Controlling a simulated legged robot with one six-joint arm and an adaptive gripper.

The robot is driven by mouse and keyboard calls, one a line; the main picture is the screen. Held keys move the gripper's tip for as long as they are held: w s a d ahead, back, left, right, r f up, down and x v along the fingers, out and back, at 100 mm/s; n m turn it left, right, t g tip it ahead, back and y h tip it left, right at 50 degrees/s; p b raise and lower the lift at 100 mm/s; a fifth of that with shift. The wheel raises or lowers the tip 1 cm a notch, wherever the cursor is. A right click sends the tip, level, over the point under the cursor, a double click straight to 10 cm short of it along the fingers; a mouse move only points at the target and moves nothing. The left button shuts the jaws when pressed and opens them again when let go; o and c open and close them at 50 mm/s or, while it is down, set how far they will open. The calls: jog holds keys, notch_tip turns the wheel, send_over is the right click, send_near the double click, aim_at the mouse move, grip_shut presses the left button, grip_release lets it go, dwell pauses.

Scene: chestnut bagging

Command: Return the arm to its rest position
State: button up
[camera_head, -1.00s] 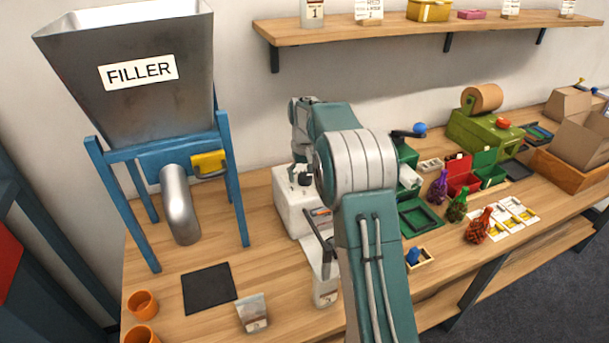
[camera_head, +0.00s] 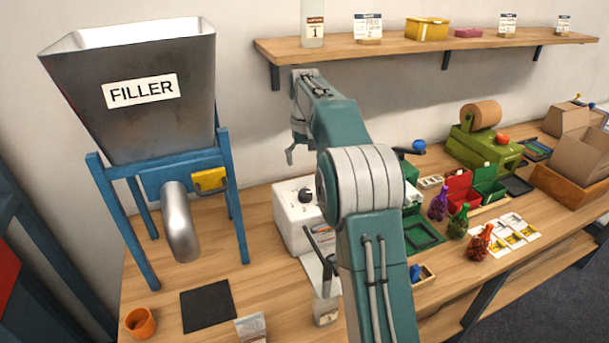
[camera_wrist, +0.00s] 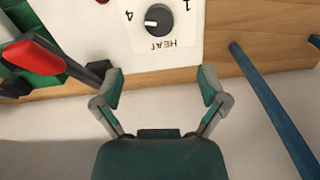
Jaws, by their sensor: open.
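My gripper (camera_wrist: 160,88) is open and empty in the wrist view, its two fingers spread apart. In the head view my gripper (camera_head: 291,152) hangs in the air above the back of the bench, near the wall and above the white heat box (camera_head: 294,218). In the wrist view the heat box (camera_wrist: 185,40) shows its dial and the word HEAT just past the fingertips, apart from them. My upper arm hides part of the bench behind it.
The filler hopper (camera_head: 135,95) on its blue frame stands to the left. A shelf (camera_head: 400,46) with several items runs along the wall at the upper right. Net bags (camera_head: 458,221), green and red boxes (camera_head: 463,192) and cardboard boxes (camera_head: 578,146) stand to the right.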

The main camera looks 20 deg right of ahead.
jog(key=shift+r, duration=0.6)
